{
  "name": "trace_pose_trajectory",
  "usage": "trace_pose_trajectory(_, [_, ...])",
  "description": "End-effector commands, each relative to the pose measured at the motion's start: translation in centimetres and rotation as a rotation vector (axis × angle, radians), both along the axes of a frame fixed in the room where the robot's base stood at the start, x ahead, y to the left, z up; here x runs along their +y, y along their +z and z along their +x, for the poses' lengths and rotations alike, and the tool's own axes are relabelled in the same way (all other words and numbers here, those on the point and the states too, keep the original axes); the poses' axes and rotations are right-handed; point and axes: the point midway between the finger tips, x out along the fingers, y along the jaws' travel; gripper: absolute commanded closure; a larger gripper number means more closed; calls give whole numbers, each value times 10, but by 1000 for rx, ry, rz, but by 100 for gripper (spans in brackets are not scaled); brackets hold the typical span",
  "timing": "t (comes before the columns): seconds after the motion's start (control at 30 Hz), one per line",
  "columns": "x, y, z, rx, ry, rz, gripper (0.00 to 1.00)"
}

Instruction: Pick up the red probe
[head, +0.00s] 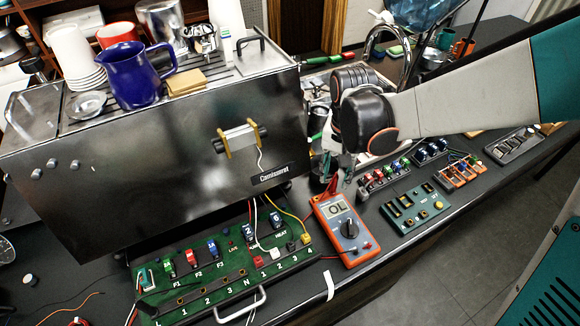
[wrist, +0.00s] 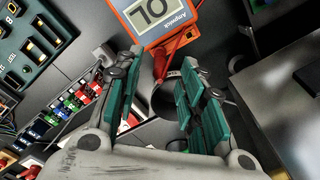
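The red probe (wrist: 172,57) lies by the edge of the orange multimeter (wrist: 133,22) in the wrist view. In the head view the red probe (head: 331,186) shows as a small red piece at the top of the multimeter (head: 345,230), partly hidden by my gripper (head: 340,178). In the wrist view my gripper (wrist: 158,78) has its green-padded fingers apart, with part of the probe showing in the gap between them. I cannot tell how far the fingertips are above the probe. Nothing is held.
The large steel brewer (head: 160,165) stands left of my gripper. A green switch board (head: 225,272) lies in front of it. A green module (head: 414,207) and an orange fuse block (head: 463,172) lie to the right. A steel faucet (head: 392,35) rises behind my arm.

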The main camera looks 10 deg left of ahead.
Motion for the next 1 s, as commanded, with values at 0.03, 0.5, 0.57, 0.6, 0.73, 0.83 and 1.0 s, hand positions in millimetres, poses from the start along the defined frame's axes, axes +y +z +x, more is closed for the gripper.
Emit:
trace_pose_trajectory(0.03, [1, -13, 0, 0, 1, 0, 64])
trace_pose_trajectory(0.5, [0, -31, -1, 0, 0, 0, 71])
trace_pose_trajectory(0.57, [0, -31, -1, 0, 0, 0, 84])
trace_pose_trajectory(0.6, [0, -31, -1, 0, 0, 0, 93])
trace_pose_trajectory(0.73, [0, -31, -1, 0, 0, 0, 100])
trace_pose_trajectory(0.83, [0, -31, -1, 0, 0, 0, 100])
trace_pose_trajectory(1.0, [0, -30, -1, 0, 0, 0, 100])
